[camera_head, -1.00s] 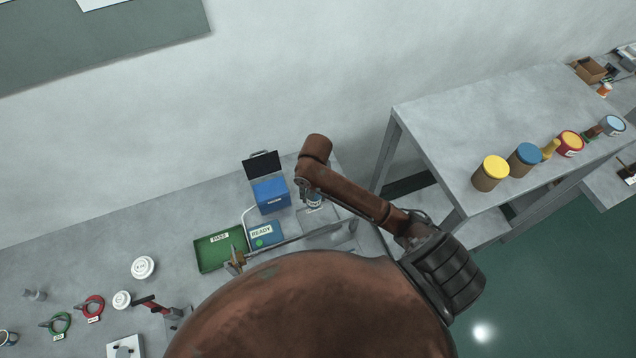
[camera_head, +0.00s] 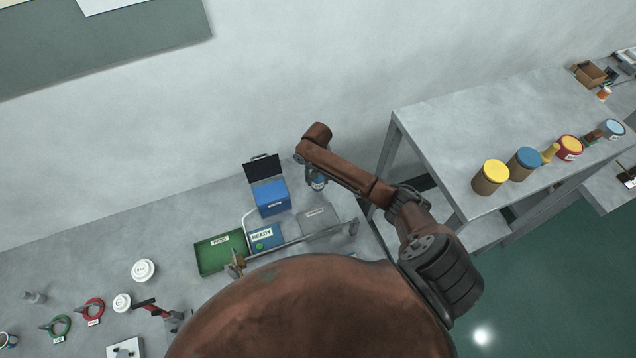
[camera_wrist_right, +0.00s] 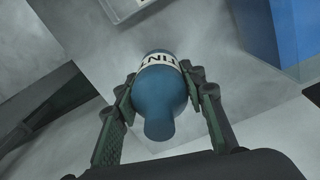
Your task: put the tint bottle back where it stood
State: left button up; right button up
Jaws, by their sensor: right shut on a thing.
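The tint bottle (camera_head: 318,184) is blue with a white label. My right gripper (camera_head: 316,174) is shut on it, with the arm reaching in from the right. In the right wrist view the bottle (camera_wrist_right: 160,98) sits between the two fingers of the gripper (camera_wrist_right: 162,82), its rounded narrow end towards the camera and part of its label readable. In the head view it shows beside the grey pad (camera_head: 322,214), near the back of the bench; I cannot tell its height over the bench. My left gripper is not in view.
A blue box (camera_head: 271,197) with an open black lid stands left of the bottle. A green tray (camera_head: 209,262) and a blue READY pad (camera_head: 272,240) lie in front. A raised grey shelf (camera_head: 450,130) with several paint jars stands to the right. A thin rail (camera_head: 310,237) runs in front.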

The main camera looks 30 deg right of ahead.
aim_at(318, 183)
jog(key=shift+w+d+f, duration=0.1)
jog(key=shift+f, duration=0.8)
jog(key=shift+w+d+f, duration=0.1)
jog(key=shift+f, duration=0.75)
jog(key=o, duration=1.2)
jog(key=shift+f, duration=0.1)
jog(key=shift+o, duration=0.2)
notch_tip(318, 183, up, 12)
jog(key=shift+s+a+r, duration=0.1)
jog(key=shift+r, duration=0.05)
